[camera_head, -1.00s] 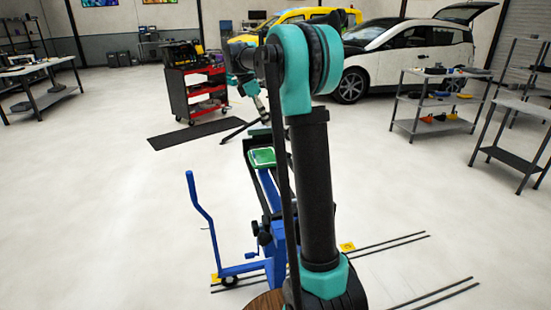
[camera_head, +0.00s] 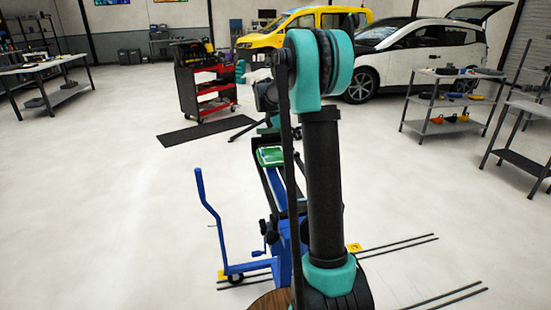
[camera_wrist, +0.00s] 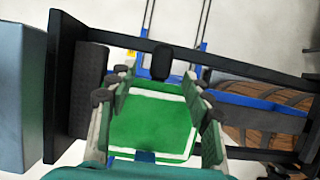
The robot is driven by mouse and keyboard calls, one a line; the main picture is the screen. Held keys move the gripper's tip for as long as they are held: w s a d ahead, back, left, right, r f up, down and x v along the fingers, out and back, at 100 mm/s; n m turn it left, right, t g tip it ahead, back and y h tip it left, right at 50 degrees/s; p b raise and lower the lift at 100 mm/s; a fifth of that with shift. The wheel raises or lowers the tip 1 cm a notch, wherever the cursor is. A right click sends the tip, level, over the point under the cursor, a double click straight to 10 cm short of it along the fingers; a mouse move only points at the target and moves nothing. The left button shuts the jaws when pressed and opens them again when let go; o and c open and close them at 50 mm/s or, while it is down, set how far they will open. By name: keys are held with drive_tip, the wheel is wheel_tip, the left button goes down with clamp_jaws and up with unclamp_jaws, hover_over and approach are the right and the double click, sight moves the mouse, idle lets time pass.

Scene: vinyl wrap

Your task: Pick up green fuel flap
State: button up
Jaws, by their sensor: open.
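The green fuel flap (camera_wrist: 152,124), a flat green plate with a pale border, fills the middle of the wrist view. It also shows in the head view (camera_head: 270,157), lying on top of a blue stand (camera_head: 283,240). My gripper (camera_wrist: 158,84) is open, with its fingers to the left and right of the flap in the wrist view. I cannot tell whether they touch it or how far above it they are. In the head view my gripper is mostly hidden behind my arm.
A black bar frame (camera_wrist: 215,62) crosses the wrist view beyond the flap. A red and black tool cart (camera_head: 205,85) stands at the back. Shelves (camera_head: 450,100) are on the right and a workbench (camera_head: 45,70) on the left.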

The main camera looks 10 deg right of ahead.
drive_tip(key=shift+x, duration=1.5)
drive_tip(key=shift+s, duration=0.1)
clamp_jaws()
